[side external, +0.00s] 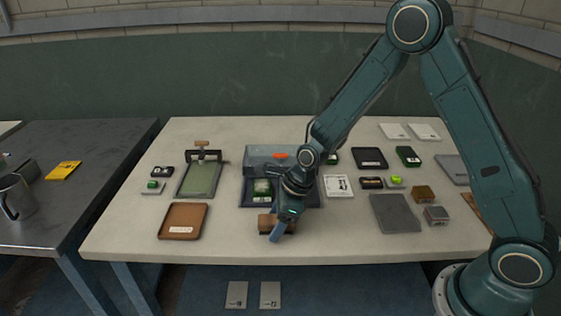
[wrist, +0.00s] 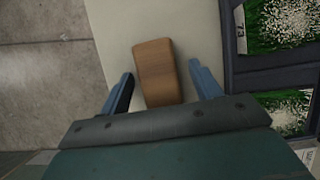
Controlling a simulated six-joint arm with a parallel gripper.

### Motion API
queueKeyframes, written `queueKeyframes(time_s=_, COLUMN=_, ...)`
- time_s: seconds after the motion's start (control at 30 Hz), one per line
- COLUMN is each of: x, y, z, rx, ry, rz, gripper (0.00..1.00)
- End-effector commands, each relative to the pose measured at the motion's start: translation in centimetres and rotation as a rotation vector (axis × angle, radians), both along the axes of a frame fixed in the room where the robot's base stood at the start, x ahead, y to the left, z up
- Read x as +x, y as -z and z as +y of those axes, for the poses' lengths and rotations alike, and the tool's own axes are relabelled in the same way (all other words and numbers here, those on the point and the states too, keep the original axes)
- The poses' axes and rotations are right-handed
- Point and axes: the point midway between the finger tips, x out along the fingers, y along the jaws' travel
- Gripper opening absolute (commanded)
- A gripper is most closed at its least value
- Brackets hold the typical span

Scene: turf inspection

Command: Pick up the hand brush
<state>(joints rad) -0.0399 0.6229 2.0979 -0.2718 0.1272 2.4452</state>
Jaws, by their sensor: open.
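The hand brush shows as a brown wooden block (side external: 265,222) near the front edge of the pale table, and its bristles are not visible. My gripper (side external: 278,231) is low over it, pointing down. In the wrist view the wooden top (wrist: 154,82) lies between the two blue fingers of my gripper (wrist: 160,69). The fingers are apart, with a gap on each side of the wood. The near end of the brush is hidden behind my gripper body.
A dark-framed tray with turf samples (side external: 248,203) lies just behind the brush. A brown tray (side external: 183,221) is to the left, and a grey plate (side external: 395,214) to the right. The table's front edge (side external: 230,256) is close. Clear table lies between the brown tray and brush.

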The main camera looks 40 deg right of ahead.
Motion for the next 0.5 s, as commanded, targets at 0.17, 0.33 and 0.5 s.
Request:
queueKeyframes(time_s=0.17, x=0.00, y=0.00, z=0.00, rx=0.000, ry=0.000, rz=0.000, gripper=0.62)
queueKeyframes(time_s=0.33, x=0.00, y=0.00, z=0.00, rx=0.000, ry=0.000, rz=0.000, gripper=0.28)
queueKeyframes(time_s=0.5, x=0.01, y=-0.03, z=0.00, rx=0.000, ry=0.000, rz=0.000, gripper=0.14)
